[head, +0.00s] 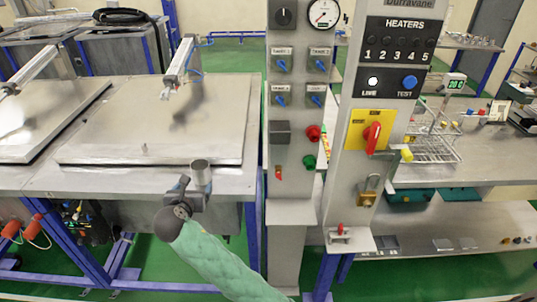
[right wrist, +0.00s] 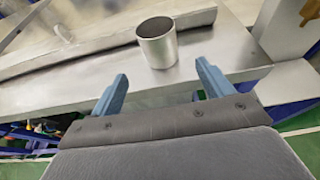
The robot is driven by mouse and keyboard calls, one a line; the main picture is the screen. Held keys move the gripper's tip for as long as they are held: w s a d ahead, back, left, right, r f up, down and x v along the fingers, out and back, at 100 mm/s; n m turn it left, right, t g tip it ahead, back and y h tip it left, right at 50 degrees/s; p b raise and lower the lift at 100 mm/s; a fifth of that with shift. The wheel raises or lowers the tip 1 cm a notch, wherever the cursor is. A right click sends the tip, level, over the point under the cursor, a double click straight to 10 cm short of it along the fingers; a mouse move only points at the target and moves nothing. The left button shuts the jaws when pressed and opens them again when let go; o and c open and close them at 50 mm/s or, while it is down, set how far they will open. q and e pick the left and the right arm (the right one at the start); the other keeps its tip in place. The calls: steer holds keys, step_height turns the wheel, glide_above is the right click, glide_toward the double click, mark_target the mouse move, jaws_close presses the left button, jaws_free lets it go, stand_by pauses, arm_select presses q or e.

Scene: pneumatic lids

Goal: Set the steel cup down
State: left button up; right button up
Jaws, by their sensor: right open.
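The steel cup (head: 201,172) is a plain open cylinder. It stands upright near the front edge of the steel bench top (head: 120,182), in front of the closed flat lid. In the right wrist view the cup (right wrist: 157,43) sits just beyond the fingertips, with its dark inside showing. My right gripper (head: 192,188) is open; in its wrist view the two blue fingers (right wrist: 160,80) are spread wide with nothing between them. The cup appears apart from both fingers. My left gripper does not show in either view.
A large steel lid (head: 150,125) with a pneumatic arm (head: 178,65) lies behind the cup. A grey control column (head: 290,190) with blue switches stands to the right, beside a heaters panel (head: 397,55). A wire rack (head: 432,148) sits on the right-hand bench.

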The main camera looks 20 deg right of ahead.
steer(key=s+d+f+m+g+y, duration=0.2)
steer(key=s+d+f+m, duration=0.35)
steer(key=f, duration=1.05)
steer(key=s+d+f+m+g+y, duration=0.1)
steer(key=s+d+f+m+g, duration=0.15)
steer(key=s+f+m, duration=0.9)
steer(key=d+f+m+g+y, duration=0.25)
steer(key=d+f, duration=0.25)
steer(key=f, duration=1.5)
steer(key=s+d+f+m+g, duration=0.1)
steer(key=s+d+f+m, duration=0.2)
steer(key=s+f, duration=0.5)
steer(key=s+d+f+m+g, duration=0.1)
steer(key=s+d+f+m, duration=0.3)
steer(key=s+f, duration=0.5)
steer(key=s+d+f+m+g, duration=0.2)
steer(key=s+f, duration=0.7)
steer(key=s, duration=0.5)
steer(key=shift+s+d+f+m+h, duration=0.2)
steer(key=shift+d+m+h, duration=0.25)
steer(key=shift+d+m, duration=0.55)
steer(key=shift+d+n, duration=0.15)
steer(key=shift+n, duration=0.1)
